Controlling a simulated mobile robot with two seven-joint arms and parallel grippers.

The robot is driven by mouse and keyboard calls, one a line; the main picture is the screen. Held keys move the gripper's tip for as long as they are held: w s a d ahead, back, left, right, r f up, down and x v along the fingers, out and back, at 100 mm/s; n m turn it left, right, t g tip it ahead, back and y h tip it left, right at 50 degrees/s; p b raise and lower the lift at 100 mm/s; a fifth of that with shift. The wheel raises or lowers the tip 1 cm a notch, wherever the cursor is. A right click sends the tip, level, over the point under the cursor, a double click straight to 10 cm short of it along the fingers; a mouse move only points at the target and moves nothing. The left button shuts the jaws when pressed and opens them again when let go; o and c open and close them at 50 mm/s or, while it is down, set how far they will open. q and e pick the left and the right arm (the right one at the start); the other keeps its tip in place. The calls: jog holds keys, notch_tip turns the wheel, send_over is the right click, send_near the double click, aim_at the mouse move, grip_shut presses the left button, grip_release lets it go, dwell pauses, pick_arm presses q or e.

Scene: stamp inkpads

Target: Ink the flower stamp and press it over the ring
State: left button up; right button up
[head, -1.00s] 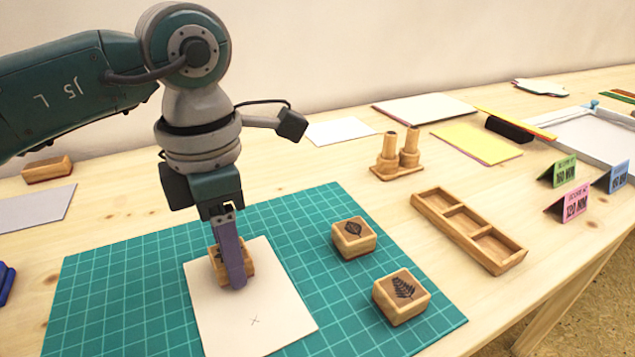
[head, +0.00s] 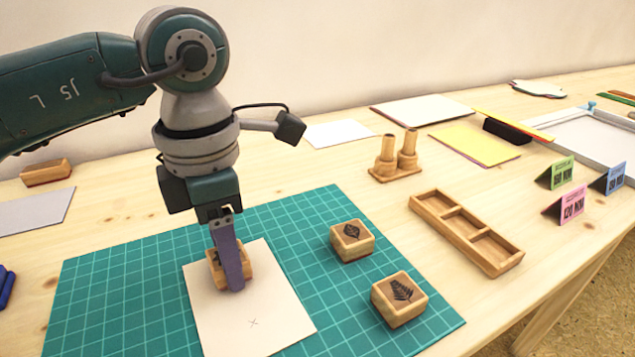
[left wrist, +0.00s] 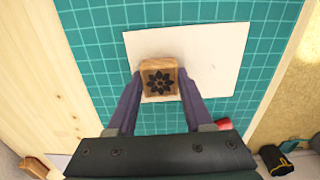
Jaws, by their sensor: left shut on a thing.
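The flower stamp, a wooden block (left wrist: 158,80) with a dark flower on its top, is between the fingers of my left gripper (head: 230,285), which is shut on it. The stamp also shows in the head view (head: 216,268), partly hidden behind a finger. It is over the upper part of a cream card (head: 262,311); whether it touches the card I cannot tell. A small x mark shows on the card's lower part. No ring shows on the card; the stamp and fingers cover part of it. My right gripper is not in view.
The card lies on a green cutting mat (head: 120,290). A leaf stamp (head: 352,240) and a fern stamp (head: 399,299) stand right of the card. A wooden tray (head: 466,232), a two-post wooden holder (head: 396,158) and price signs (head: 566,205) are farther right. A block (head: 46,172) lies far left.

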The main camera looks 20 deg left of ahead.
pick_arm(q)
jog(key=shift+r, duration=0.45)
jog(key=shift+r+p, duration=0.1)
jog(key=shift+p, duration=0.25)
notch_tip(320, 180, up, 5)
jog(key=p, duration=0.4)
jog(key=shift+r+p, duration=0.2)
jog(key=shift+p, duration=0.15)
jog(key=shift+w, duration=0.1)
